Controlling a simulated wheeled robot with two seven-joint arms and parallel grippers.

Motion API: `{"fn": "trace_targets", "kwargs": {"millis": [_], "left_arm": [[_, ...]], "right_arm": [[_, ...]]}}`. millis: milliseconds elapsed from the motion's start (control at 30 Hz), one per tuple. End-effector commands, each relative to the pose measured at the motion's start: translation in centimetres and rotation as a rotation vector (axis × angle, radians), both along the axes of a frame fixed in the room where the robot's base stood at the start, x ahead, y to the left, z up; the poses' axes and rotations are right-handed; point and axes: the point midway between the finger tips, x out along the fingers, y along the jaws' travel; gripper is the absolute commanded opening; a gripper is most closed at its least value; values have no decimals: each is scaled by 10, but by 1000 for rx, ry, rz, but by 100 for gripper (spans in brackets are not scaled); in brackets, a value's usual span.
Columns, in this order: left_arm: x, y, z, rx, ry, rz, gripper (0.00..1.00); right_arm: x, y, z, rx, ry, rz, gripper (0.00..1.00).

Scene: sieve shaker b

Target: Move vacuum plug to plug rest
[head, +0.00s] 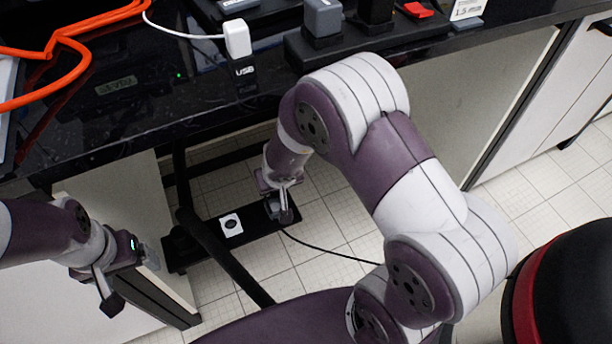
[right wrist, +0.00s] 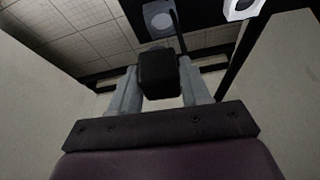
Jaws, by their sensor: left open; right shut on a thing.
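The vacuum plug is a black block; it shows in the right wrist view (right wrist: 158,75) between the two grey fingers of my right gripper (right wrist: 160,92). In the head view my right gripper (head: 281,198) reaches down below the counter edge, shut on the dark plug (head: 287,216). A black cable runs from it along the floor to the right. A white square plate with a dark round centre (head: 231,225) sits on a low black shelf (head: 186,252), left of the plug and apart from it. I cannot tell whether the plug touches the shelf. My left gripper (head: 130,279) is open and empty at the lower left.
The black counter (head: 140,95) overhangs the shelf, with a white USB plug (head: 237,40), grey blocks and orange tubing (head: 75,45) on it. Dark legs and bars stand around the shelf. A black and red round thing (head: 570,285) is at the lower right. Tiled floor lies open between.

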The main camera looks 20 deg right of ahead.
Motion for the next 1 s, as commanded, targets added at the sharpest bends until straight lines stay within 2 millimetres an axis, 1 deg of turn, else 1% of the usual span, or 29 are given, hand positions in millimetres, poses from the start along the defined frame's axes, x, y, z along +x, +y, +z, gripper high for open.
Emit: {"fn": "trace_targets", "kwargs": {"millis": [33, 133, 433, 533, 1000], "left_arm": [[0, 0, 0, 0, 0, 0, 85], [0, 0, 0, 0, 0, 0, 85], [0, 0, 0, 0, 0, 0, 85], [0, 0, -4, 0, 0, 0, 85], [0, 0, -49, 0, 0, 0, 85]], "right_arm": [[2, 4, 0, 1, -1, 33, 20], [5, 9, 1, 0, -3, 74, 20], [5, 9, 1, -1, -3, 80, 20], [5, 9, -3, 0, -3, 79, 20], [5, 9, -46, 0, -3, 77, 20]]}}
